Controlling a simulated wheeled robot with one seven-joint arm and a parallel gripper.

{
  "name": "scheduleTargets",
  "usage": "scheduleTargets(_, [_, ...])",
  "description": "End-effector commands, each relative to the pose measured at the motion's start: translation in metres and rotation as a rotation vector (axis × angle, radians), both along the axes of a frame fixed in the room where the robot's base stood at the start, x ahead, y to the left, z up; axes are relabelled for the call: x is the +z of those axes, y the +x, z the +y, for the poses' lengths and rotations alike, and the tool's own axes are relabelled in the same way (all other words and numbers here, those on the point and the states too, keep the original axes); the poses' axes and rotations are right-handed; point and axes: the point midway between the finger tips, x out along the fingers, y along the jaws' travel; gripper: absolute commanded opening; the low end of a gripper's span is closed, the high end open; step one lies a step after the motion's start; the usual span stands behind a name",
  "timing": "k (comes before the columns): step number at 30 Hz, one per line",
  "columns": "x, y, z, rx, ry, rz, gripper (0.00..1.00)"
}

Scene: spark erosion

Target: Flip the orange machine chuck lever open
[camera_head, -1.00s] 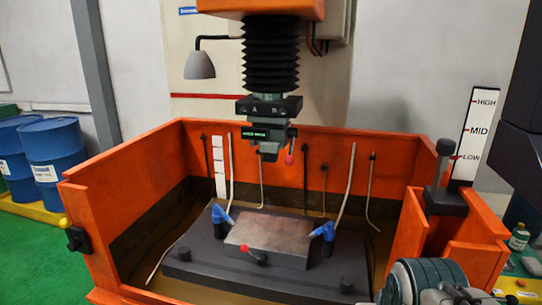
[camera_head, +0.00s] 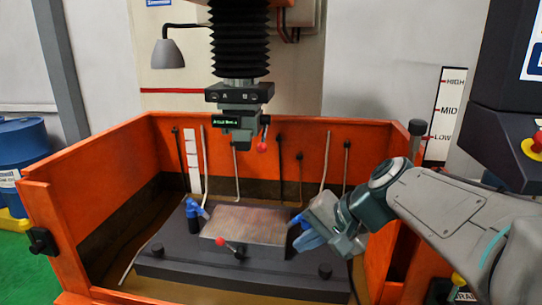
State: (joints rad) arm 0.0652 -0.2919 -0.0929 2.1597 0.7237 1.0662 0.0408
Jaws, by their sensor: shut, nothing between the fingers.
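The machine's chuck head (camera_head: 238,120) hangs under the black bellows, with a small green-lit display on it. A lever with a red ball knob (camera_head: 262,147) hangs down at the chuck's right side. A second red-knobbed lever (camera_head: 220,241) lies at the front of the metal block (camera_head: 247,224) in the tank. My gripper (camera_head: 303,241) is shut and empty. It is at the right end of the block, close to the right blue nozzle, below and to the right of the chuck. I cannot tell whether it touches the nozzle or block.
The orange tank wall (camera_head: 310,150) stands around the block, with several thin rods along the back. A left blue nozzle (camera_head: 192,212) stands by the block. A control panel with a red stop button (camera_head: 536,143) is at the right. The space between chuck and block is clear.

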Motion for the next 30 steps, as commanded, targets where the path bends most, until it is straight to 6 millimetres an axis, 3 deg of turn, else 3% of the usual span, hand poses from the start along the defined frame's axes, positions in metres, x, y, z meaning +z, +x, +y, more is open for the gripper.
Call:
scheduleTargets(1, [0.007, 0.021, 0.001, -0.040, 0.094, 0.001, 0.00])
scheduleTargets(6, [0.054, 0.086, -0.002, -0.153, 0.414, -0.032, 0.00])
scheduleTargets(12, [0.097, 0.136, -0.019, -0.222, 0.670, -0.089, 0.00])
scheduleTargets(18, [0.115, 0.153, -0.028, -0.241, 0.765, -0.117, 0.00])
scheduleTargets(30, [0.116, 0.155, -0.025, -0.240, 0.770, -0.117, 0.00])
